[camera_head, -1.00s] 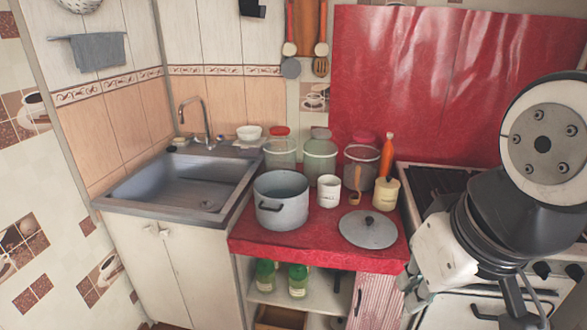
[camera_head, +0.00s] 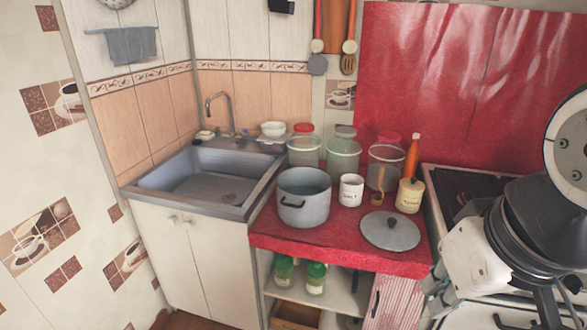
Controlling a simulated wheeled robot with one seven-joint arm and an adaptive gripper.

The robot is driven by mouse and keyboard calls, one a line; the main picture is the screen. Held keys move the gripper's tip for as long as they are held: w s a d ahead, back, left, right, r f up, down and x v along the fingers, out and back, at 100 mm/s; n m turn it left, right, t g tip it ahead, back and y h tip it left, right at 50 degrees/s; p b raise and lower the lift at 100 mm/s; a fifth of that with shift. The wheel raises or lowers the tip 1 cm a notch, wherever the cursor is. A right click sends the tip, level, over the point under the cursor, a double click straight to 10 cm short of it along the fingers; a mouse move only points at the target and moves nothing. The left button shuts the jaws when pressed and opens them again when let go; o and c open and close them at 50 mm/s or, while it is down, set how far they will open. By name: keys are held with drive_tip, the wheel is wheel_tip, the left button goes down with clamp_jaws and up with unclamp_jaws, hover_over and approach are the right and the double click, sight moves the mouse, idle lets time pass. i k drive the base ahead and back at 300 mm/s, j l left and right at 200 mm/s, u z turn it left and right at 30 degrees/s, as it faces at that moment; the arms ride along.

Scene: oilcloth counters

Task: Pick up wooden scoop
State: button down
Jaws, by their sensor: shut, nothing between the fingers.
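The wooden scoop (camera_head: 381,180) is small and brown and stands upright or slightly tilted at the front of a clear jar (camera_head: 386,157) with a pink lid. Its lower end rests on the red oilcloth counter (camera_head: 296,238), between a white mug (camera_head: 351,190) and a cream bottle (camera_head: 410,196). I cannot tell whether it touches the jar. My arm shows at the right edge, in front of the stove. My gripper cannot be made out in this view.
A grey pot (camera_head: 304,202) stands left of the mug. A pot lid (camera_head: 390,232) lies near the counter's front edge. An orange-red bottle (camera_head: 412,157) and two more jars stand behind. The sink (camera_head: 147,189) is left; the stove (camera_head: 457,182) is right.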

sight(380, 185)
drive_tip(key=i+j+z, duration=0.2)
drive_tip(key=i, duration=0.3)
drive_tip(key=i+j+z, duration=0.25)
drive_tip(key=i, duration=0.2)
drive_tip(key=i+j+z, duration=0.2)
drive_tip(key=i, duration=0.3)
